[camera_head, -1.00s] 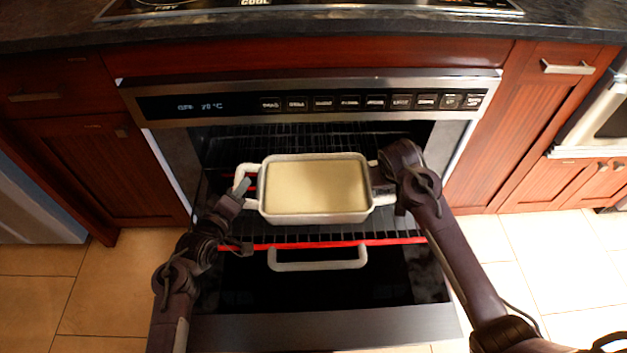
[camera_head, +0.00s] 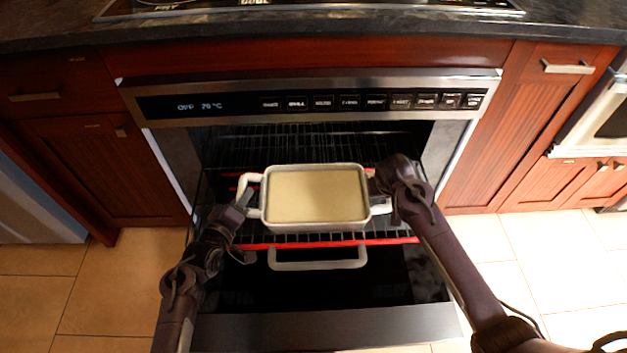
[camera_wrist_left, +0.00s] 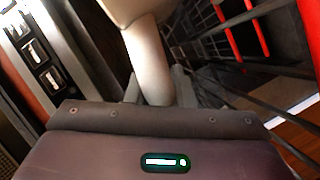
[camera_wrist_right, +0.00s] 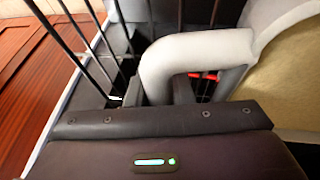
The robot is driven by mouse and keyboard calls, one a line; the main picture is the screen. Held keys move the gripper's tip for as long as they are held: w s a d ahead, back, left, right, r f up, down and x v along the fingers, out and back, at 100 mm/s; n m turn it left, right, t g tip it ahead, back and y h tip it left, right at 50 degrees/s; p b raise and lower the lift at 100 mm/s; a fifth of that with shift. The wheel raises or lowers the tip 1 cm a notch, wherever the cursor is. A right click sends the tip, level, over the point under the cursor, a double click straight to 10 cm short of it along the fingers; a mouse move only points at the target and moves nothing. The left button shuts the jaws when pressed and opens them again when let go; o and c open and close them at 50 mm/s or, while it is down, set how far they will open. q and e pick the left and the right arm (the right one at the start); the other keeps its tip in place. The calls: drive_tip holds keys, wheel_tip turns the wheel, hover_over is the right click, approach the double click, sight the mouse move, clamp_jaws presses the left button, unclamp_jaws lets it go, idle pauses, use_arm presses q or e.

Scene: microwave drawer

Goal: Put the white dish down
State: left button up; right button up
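The white dish (camera_head: 318,226), rectangular with a loop handle at each end and a pale yellow filling, is level over the pulled-out oven rack (camera_head: 400,236). Whether its base touches the rack cannot be told. My left gripper (camera_head: 243,200) is shut on the dish's left handle, which shows between the fingers in the left wrist view (camera_wrist_left: 150,62). My right gripper (camera_head: 380,187) is at the right handle, partly hidden by its own wrist. In the right wrist view the handle (camera_wrist_right: 195,50) runs down between the fingers, which are shut on it.
The control panel (camera_head: 310,103) overhangs the oven opening. Dark wooden cabinets (camera_head: 75,165) flank the oven, and the black counter (camera_head: 300,33) lies above.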

use_arm(q)
drive_tip(key=o, duration=0.4)
drive_tip(key=shift+s, duration=0.1)
use_arm(e)
drive_tip(key=o, duration=0.4)
drive_tip(key=shift+r, duration=0.1)
use_arm(q)
drive_tip(key=shift+o, duration=0.2)
use_arm(e)
drive_tip(key=shift+o, duration=0.2)
drive_tip(key=shift+s+r, duration=0.1)
drive_tip(key=shift+r, duration=0.1)
use_arm(q)
drive_tip(key=v, duration=1.2)
use_arm(e)
drive_tip(key=v, duration=1.1)
drive_tip(key=shift+s+a+r, duration=0.1)
drive_tip(key=shift+s+r, duration=0.05)
drive_tip(key=shift+r, duration=0.1)
